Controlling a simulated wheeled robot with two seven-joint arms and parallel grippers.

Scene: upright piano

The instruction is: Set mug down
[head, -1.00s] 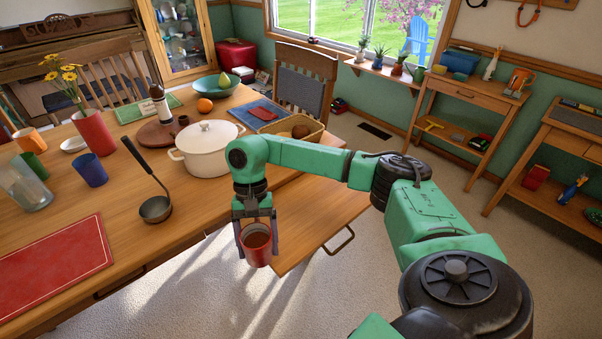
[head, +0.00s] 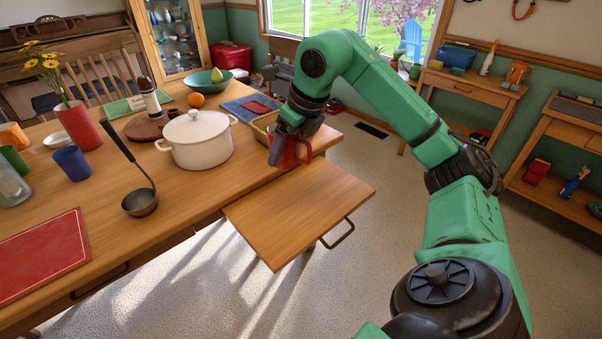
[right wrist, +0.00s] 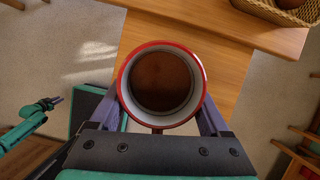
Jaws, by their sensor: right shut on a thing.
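A red mug (head: 294,153) with dark brown contents is held by my right gripper (head: 283,150). In the right wrist view the mug (right wrist: 161,84) has a red rim and pale inside, and shows between the two fingers. The mug is roughly upright, over the pulled-out wooden board (head: 300,207) near the table's edge. Whether its base touches anything is hidden. At the left of the right wrist view, a green arm with a small dark gripper (right wrist: 52,103) shows, likely my left one; its jaws are too small to read.
The dining table (head: 190,205) carries a white pot (head: 200,145), a ladle (head: 140,202) and a red placemat (head: 40,255). A basket (right wrist: 285,10) lies just beyond the mug on the table. The pulled-out board is bare, with a dark handle (head: 339,234).

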